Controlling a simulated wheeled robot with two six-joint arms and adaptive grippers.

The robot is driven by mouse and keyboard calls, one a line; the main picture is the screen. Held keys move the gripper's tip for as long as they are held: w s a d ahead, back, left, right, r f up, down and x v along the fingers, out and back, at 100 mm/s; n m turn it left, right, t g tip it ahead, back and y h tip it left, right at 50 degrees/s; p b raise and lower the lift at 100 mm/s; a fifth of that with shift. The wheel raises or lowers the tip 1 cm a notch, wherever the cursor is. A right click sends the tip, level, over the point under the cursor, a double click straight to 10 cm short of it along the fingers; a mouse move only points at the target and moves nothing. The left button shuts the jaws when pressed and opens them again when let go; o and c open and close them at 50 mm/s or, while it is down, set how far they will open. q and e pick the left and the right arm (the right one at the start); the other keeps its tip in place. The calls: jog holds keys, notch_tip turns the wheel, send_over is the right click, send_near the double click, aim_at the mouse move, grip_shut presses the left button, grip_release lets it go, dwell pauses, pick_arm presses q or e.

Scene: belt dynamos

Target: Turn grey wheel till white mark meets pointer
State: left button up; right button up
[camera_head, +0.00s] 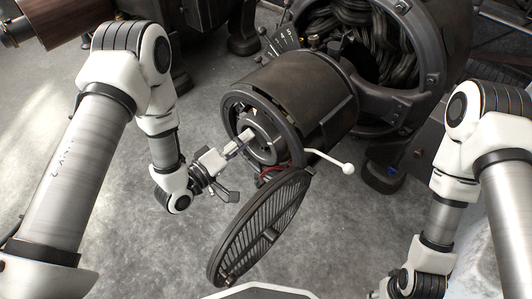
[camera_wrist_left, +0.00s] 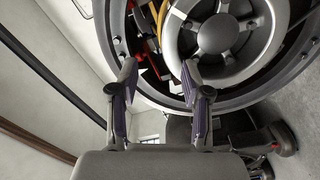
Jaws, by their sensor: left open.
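The grey wheel (camera_head: 266,150) sits inside the round open end of the dark dynamo housing (camera_head: 305,95) in the head view. In the left wrist view the wheel (camera_wrist_left: 222,35) shows its hub, spokes and broad rim. A pale bar lies across the wheel's left side in the head view; I cannot tell whether it is the white mark or a finger. I cannot make out the pointer for certain. My left gripper (camera_head: 235,172) is open at the wheel's lower left. In the wrist view one finger of it (camera_wrist_left: 162,82) overlaps the wheel's rim; contact is unclear. My right gripper is out of view.
A round slatted cover (camera_head: 262,228) hangs open below the housing. A white-knobbed lever (camera_head: 330,160) sticks out at its right. Red and yellow wires show beside the wheel in the wrist view. The grey floor (camera_head: 130,240) at left is clear.

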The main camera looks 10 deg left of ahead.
aim_at(260, 131)
pick_arm(q)
jog(key=b+x, duration=0.1)
jog(key=x, duration=0.2)
jog(key=f+b+x, duration=0.1)
jog(key=b+x, duration=0.1)
jog(key=x, duration=0.2)
jog(key=shift+w+f, duration=0.1)
jog(key=shift+f, duration=0.1)
jog(key=shift+w+d, duration=0.2)
jog(key=shift+w, duration=0.05)
jog(key=shift+r, duration=0.1)
grip_shut()
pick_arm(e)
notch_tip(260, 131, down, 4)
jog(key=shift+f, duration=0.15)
